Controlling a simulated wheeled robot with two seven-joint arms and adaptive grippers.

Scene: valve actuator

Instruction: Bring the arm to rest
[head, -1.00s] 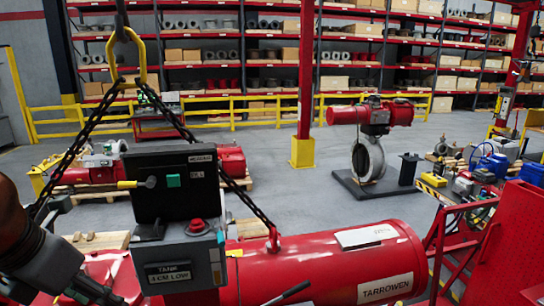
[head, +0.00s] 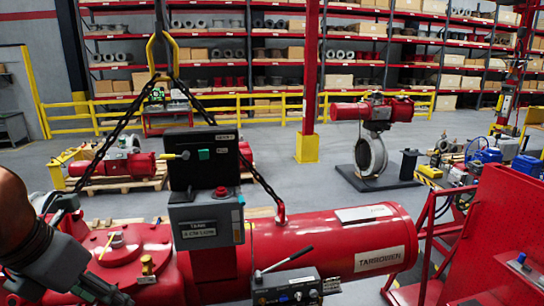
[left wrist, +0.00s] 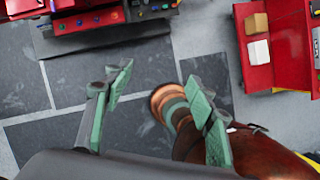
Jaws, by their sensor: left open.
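My left arm comes in at the lower left of the head view, its dark gripper (head: 100,288) beside the red actuator (head: 345,245) and partly cut off by the picture edge. In the left wrist view the two green fingers of my left gripper (left wrist: 160,95) are spread wide, with nothing held between them. Grey floor tiles (left wrist: 150,65) show beyond the fingers. A control box (head: 205,190) stands upright at the actuator, apart from the gripper.
Chains (head: 122,128) hang from a yellow hook (head: 160,50) and reach down to the actuator. A small gauge unit (head: 285,290) sits in front of it. A red panel (head: 490,235) stands at the right. Open floor (head: 300,185) lies behind.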

